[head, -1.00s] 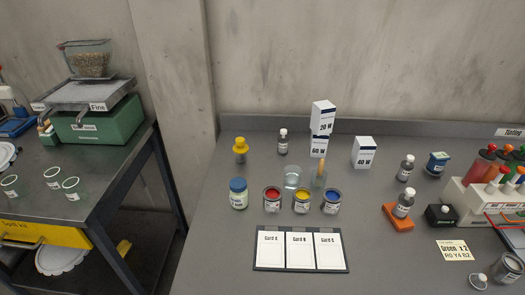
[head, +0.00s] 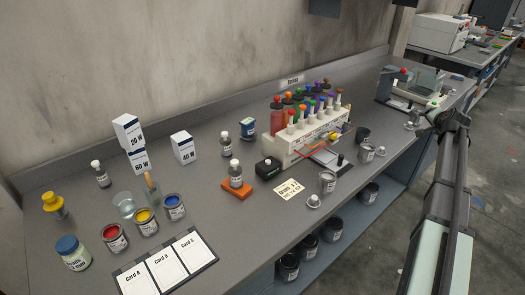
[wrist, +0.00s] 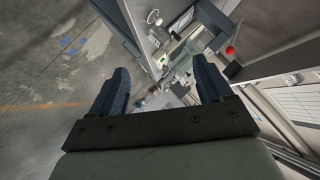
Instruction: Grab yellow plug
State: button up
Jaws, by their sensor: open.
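A yellow piece (head: 333,136) lies low at the right end of the white tinting rack (head: 300,149); it is too small to tell whether it is a plug. A yellow-topped item (head: 53,205) stands at the far left of the bench, by a blue-lidded jar. The rack's upright stoppers look red, orange, green and purple. In the wrist view my gripper (wrist: 162,90) is open, with nothing between its fingers. In the head view my arm is at the right, its end near the bench's right part, away from both yellow things.
An orange block (head: 237,190) bears a bottle, beside a black box (head: 267,168). A balance-like device (head: 405,86) stands at the far right. Floor is open beyond the bench.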

jog(key=w+a+r+t, duration=0.1)
jog(key=w+a+r, duration=0.2)
jog(key=a+r, duration=0.45)
jog(key=w+a+r+n, duration=0.25)
jog(key=a+r, duration=0.25)
jog(key=a, duration=0.6)
jog(key=s+a+r+n+y, duration=0.2)
jog(key=s+a, duration=0.1)
jog(key=a, duration=1.2)
jog(key=s+a+r+n+y, duration=0.1)
jog(key=s+a+y, duration=0.1)
jog(key=a, duration=1.4)
jog(key=s+a+r+n+y, duration=0.2)
jog(key=s+a, duration=0.1)
jog(key=a, duration=1.2)
jog(key=m+g+y, duration=0.2)
jog(key=m+g, duration=1)
jog(key=g, duration=0.2)
send_over(49, 201)
jog(key=w+d, duration=0.2)
jog(key=d, duration=0.2)
notch_tip(49, 201, down, 15)
jog(key=x, duration=0.8)
jog(key=shift+w+a, duration=0.1)
jog(key=shift+w, duration=0.15)
jog(key=shift+d+x, duration=0.2)
jog(key=shift+x, duration=2.45)
jog(key=shift+w+f, duration=0.15)
